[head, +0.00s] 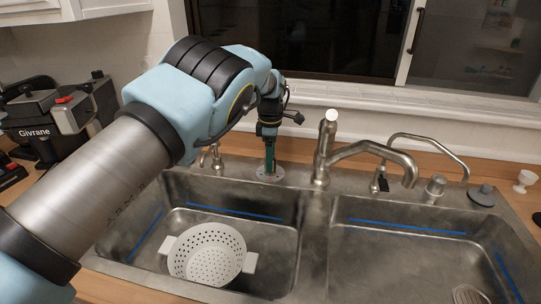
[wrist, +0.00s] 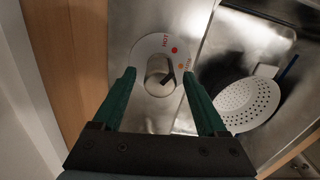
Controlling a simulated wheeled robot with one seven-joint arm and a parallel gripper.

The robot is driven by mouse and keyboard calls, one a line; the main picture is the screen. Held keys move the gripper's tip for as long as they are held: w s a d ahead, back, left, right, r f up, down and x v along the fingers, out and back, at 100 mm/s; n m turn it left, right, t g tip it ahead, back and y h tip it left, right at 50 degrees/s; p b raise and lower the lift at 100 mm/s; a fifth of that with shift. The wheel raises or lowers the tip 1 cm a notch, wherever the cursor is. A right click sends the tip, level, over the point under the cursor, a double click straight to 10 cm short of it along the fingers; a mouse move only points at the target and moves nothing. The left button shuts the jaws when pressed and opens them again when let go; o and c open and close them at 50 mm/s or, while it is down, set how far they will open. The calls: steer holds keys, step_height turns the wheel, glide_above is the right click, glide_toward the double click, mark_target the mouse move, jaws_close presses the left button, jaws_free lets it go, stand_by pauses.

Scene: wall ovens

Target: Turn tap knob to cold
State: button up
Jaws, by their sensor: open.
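The tap knob (wrist: 158,72) is a pale round knob with a dark pointer mark, on a white ring plate (wrist: 148,45) printed "HOT". A red dot and an orange dot show on the ring's right side; I cannot make out the cold mark. My gripper (wrist: 159,77) is open, with its green fingers on either side of the knob. I cannot tell whether they touch it. In the head view my gripper (head: 269,155) points down at the round plate (head: 270,174) behind the left basin; the knob itself is hidden there.
The main faucet (head: 322,150) stands just right of my gripper, with its spout to the right. A small tap (head: 217,160) stands close on the left. A white colander (head: 208,255) sits in the left basin. The window sill (head: 400,105) runs behind.

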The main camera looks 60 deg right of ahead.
steer(key=shift+c, duration=0.2)
jaws_close()
stand_by(0.5)
